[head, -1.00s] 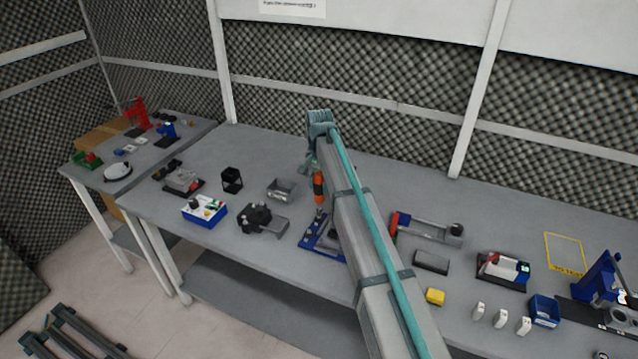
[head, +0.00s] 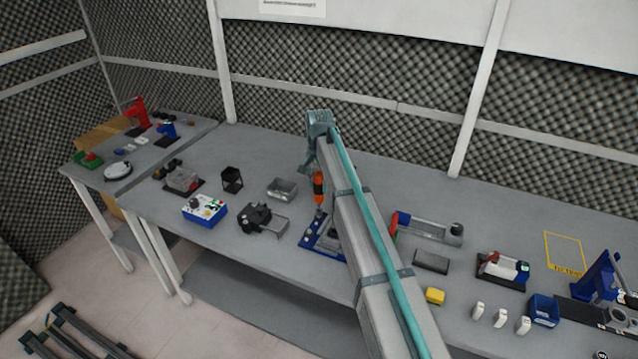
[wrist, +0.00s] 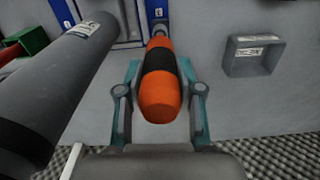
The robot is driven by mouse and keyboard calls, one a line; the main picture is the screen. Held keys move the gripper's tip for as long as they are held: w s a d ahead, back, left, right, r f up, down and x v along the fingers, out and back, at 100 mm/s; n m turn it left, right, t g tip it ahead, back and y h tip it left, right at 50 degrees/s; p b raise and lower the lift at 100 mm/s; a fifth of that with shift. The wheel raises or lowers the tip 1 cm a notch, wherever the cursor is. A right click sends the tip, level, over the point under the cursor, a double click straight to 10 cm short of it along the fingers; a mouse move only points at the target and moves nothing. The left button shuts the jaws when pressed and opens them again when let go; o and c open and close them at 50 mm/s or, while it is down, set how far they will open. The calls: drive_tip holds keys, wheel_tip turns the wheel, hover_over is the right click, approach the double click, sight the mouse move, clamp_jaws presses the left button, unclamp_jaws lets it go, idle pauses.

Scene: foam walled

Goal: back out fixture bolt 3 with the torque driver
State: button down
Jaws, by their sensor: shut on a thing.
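My gripper (wrist: 160,100) is shut on the torque driver (wrist: 158,95), which has an orange handle with a black band. In the head view the driver (head: 319,188) hangs roughly upright below the end of my arm, and the gripper is mostly hidden behind the arm. The driver's lower end is over the blue fixture (head: 322,240), which lies on the bench partly hidden by my arm. In the wrist view the driver's far end reaches the blue fixture plate (wrist: 125,25) near a number label. I cannot tell whether the tip touches a bolt.
A grey cylinder (wrist: 60,80) lies left of the driver in the wrist view, near a green and red part (wrist: 22,45). A grey tray (wrist: 252,55) is at right. The head view shows a blue-white box (head: 204,209) and a yellow block (head: 435,296) on the bench (head: 370,165).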

sight(319, 173)
drive_tip(key=shift+f, duration=0.6)
idle(0.4)
drive_tip(key=shift+r, duration=0.45)
idle(1.1)
drive_tip(key=shift+r+p, duration=1.45)
drive_tip(key=shift+r, duration=1)
